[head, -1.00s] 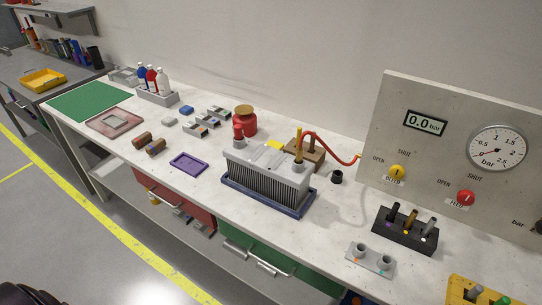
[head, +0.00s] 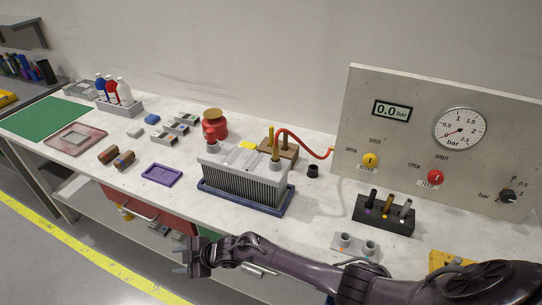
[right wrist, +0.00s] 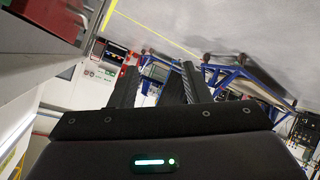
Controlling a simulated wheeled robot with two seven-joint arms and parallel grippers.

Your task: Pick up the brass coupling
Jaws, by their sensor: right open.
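A black rack (head: 384,216) in front of the gauge panel holds upright pieces. The middle, brass-coloured piece (head: 389,205) looks like the brass coupling; a dark one and a grey one stand beside it. My right gripper (head: 184,258) is at the bottom of the head view, in front of the bench's front edge. It is open and empty, well left of the rack, pointing left. In the right wrist view its two fingers (right wrist: 158,82) are apart with nothing between. The coupling cannot be made out there. My left gripper is not in view.
A finned grey unit (head: 243,174) on a blue tray stands mid-bench, with a red hose (head: 312,149) running to the panel (head: 420,100). A grey two-socket plate (head: 355,247) lies in front of the rack, near my right arm. A purple tray (head: 161,175) lies left.

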